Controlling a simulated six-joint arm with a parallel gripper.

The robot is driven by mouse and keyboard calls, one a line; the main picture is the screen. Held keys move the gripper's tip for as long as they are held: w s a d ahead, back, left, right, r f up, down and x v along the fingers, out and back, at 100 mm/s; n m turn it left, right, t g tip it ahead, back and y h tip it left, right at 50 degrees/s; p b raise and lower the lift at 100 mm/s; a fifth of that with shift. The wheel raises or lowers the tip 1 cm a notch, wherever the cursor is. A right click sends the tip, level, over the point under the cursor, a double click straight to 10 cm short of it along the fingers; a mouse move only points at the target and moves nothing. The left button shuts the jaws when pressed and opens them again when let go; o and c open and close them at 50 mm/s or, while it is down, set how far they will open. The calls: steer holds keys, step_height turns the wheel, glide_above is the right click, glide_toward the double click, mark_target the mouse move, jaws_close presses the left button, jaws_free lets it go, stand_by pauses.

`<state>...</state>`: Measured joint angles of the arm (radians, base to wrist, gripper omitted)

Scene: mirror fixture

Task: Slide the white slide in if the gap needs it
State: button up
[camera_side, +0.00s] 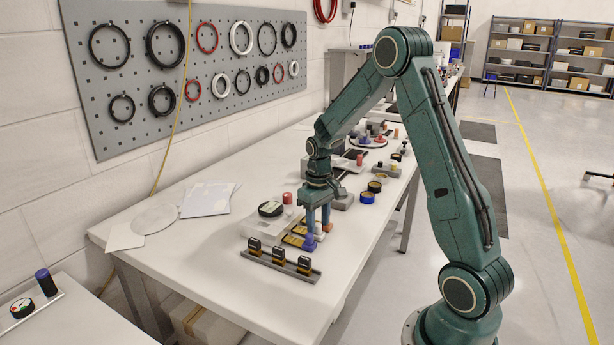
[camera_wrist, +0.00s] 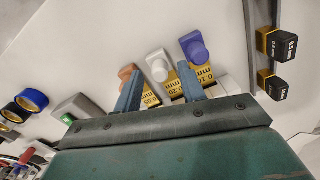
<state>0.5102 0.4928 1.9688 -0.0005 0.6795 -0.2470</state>
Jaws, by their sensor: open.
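In the wrist view the white slide (camera_wrist: 157,64) has a pale knob and a yellow label that seems to read 0.20 mm. It lies between an orange slide (camera_wrist: 127,72) on the left and a purple slide (camera_wrist: 194,47) on the right, each with a yellow label. My gripper (camera_wrist: 160,70) is open, its blue fingers on either side of the white slide; I cannot tell whether they touch it. In the side view my gripper (camera_side: 318,228) points down over the slides, and the purple knob (camera_side: 309,243) shows beside it. The fingers partly hide the slides.
Black-topped blocks stand in a grey rail (camera_side: 280,264) at the table's front, also in the wrist view (camera_wrist: 252,60). A grey box (camera_wrist: 78,108) with a lit green lamp is at left. Blue and yellow rings (camera_side: 368,197) lie beyond.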

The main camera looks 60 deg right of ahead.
mark_target(305, 231)
steer(key=shift+f, duration=0.1)
steer(key=shift+c, duration=0.4)
jaws_close()
steer(key=shift+w, duration=2)
steer(key=shift+c, duration=0.3)
jaws_free()
steer(key=shift+w, duration=0.1)
steer(key=shift+o, duration=0.7)
